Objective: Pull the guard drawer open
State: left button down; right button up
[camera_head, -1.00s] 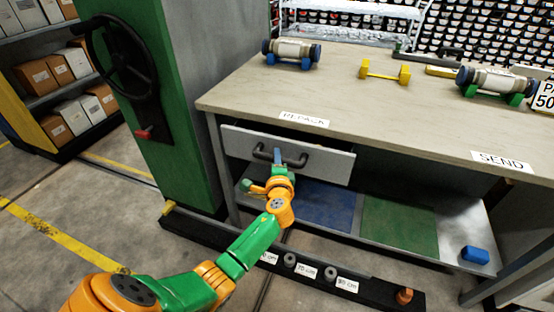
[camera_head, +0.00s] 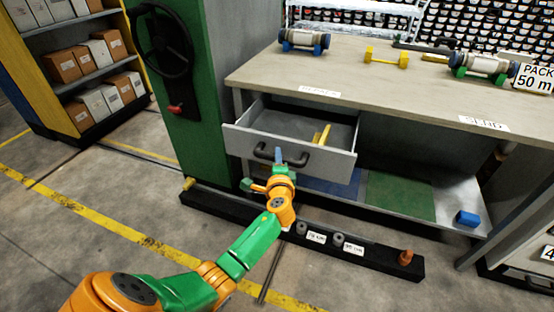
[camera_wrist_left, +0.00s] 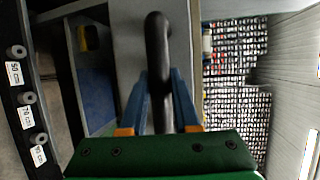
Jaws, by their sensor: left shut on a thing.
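The guard drawer (camera_head: 245,138) is a grey drawer under the left part of the bench top, and it stands pulled out in the head view. Yellow pieces (camera_head: 321,134) lie inside it. Its dark bar handle (camera_head: 262,152) is on the front panel; the handle (camera_wrist_left: 157,60) also runs between my fingers in the left wrist view. My left gripper (camera_head: 279,157) is shut on the handle, with a blue finger (camera_wrist_left: 184,100) on each side of it. My right gripper is in neither view.
The bench top (camera_head: 350,80) carries liners on blue and green cradles and a yellow stand (camera_head: 386,57). A green column with a black handwheel (camera_head: 163,42) stands left. A black floor rail (camera_head: 375,255) with pegs lies below. Open floor is at the front left.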

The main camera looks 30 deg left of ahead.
pick_arm(q)
jog(key=c, duration=0.7)
grip_release()
jog(key=shift+w, duration=0.1)
jog(key=shift+o, duration=0.2)
jog(key=p+v, duration=0.1)
jog(key=v, duration=0.6)
